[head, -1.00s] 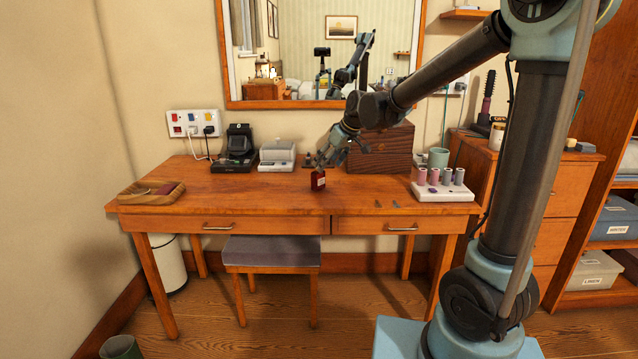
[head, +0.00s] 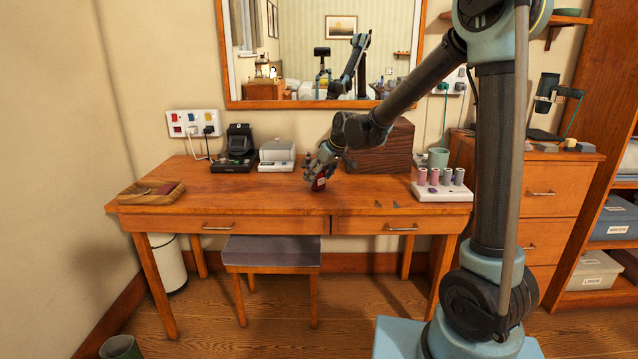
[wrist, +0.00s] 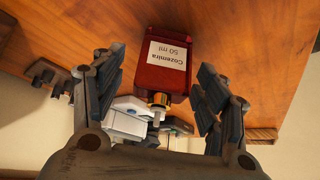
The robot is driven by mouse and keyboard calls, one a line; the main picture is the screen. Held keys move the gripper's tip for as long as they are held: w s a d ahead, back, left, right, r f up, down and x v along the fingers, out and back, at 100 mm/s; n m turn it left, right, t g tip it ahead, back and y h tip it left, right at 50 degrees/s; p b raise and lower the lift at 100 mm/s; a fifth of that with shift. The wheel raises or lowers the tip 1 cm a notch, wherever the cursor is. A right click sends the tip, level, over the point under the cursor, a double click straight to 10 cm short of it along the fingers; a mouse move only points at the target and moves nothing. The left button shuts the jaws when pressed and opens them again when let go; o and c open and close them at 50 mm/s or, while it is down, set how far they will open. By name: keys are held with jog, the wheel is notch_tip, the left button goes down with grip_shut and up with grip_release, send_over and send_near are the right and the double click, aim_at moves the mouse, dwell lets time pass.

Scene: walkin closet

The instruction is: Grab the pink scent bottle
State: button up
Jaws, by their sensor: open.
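A small, deep red glass bottle (head: 319,184) with a white label stands on the wooden desk (head: 270,190), near the middle. No clearly pink bottle shows. In the wrist view the red bottle (wrist: 165,60) appears upside down, its label reading "Cozemira 50 ml", its gold cap towards me. My gripper (head: 317,174) is at the bottle and partly hides it in the head view. In the wrist view my gripper (wrist: 158,75) is open, one finger on either side of the bottle's cap end. Whether a finger touches the glass I cannot tell.
A dark wooden box (head: 380,153) stands behind and right of my gripper. A white device (head: 277,154) and a black device (head: 236,150) stand at the back left. A white stand of rollers (head: 441,192) is at the right. The desk's front middle is clear.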

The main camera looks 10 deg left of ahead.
jog(key=shift+c, duration=0.2)
jog(key=c, duration=1.2)
jog(key=shift+c, duration=0.2)
jog(key=shift+r, duration=0.1)
